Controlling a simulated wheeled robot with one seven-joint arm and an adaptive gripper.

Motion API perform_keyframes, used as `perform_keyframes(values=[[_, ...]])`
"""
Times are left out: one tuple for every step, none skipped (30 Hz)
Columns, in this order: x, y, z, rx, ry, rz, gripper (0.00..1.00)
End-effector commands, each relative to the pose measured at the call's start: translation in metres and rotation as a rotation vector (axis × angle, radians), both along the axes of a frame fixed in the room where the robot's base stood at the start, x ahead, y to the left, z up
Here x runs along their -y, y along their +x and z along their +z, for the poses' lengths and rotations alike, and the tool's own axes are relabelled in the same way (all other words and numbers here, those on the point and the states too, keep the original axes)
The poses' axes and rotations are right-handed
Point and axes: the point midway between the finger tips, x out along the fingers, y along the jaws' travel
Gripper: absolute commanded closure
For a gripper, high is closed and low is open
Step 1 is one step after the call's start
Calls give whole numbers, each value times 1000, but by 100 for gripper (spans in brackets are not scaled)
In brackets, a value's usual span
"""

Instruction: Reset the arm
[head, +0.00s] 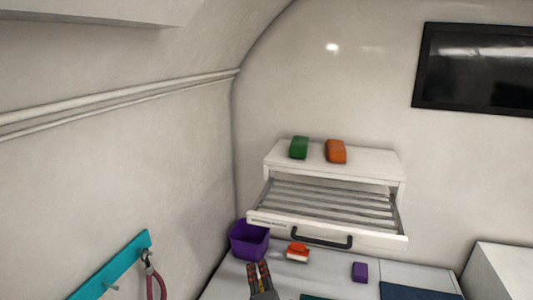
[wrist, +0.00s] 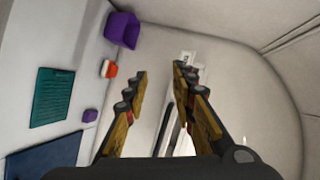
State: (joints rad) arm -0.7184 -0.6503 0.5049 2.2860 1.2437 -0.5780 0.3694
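My gripper (head: 260,276) shows at the bottom of the head view, in front of the open drawer and above the counter. In the wrist view my gripper (wrist: 160,78) has its two fingers apart with nothing between them, so it is open and empty. The white cabinet (head: 375,162) has its slatted drawer (head: 276,223) pulled out, with a black handle (head: 322,239) on its front. The gripper is apart from the handle in the head view.
A green block (head: 299,147) and an orange block (head: 336,151) lie on the cabinet. A purple bin (head: 249,240), an orange-and-white item (head: 298,251) and a purple block (head: 360,271) are on the counter. A teal rail (head: 112,267) with hooks juts from the left wall.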

Motion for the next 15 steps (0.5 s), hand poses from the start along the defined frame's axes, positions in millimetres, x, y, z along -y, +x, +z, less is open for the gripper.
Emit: perform_keyframes(values=[[-23, -9, -2, -10, -46, 116, 74], [-36, -15, -4, -14, -80, 189, 74], [-51, -24, -8, -21, -127, 280, 74], [-60, -32, -12, -27, -164, 346, 74], [-67, -40, -17, -32, -202, 411, 74], [-74, -50, -24, -40, -255, 492, 74], [-78, -59, -29, -47, -297, 551, 74], [-80, -67, -36, -54, -341, 607, 74], [-79, -79, -45, -67, -401, 678, 74], [-77, -87, -53, -78, -447, 729, 74], [-73, -95, -61, -90, -495, 777, 74], [-65, -106, -73, -110, -562, 837, 74], [-57, -114, -81, -127, -610, 877, 74], [-48, -121, -91, -148, -662, 915, 74], [-32, -131, -103, -180, -730, 960, 74]])
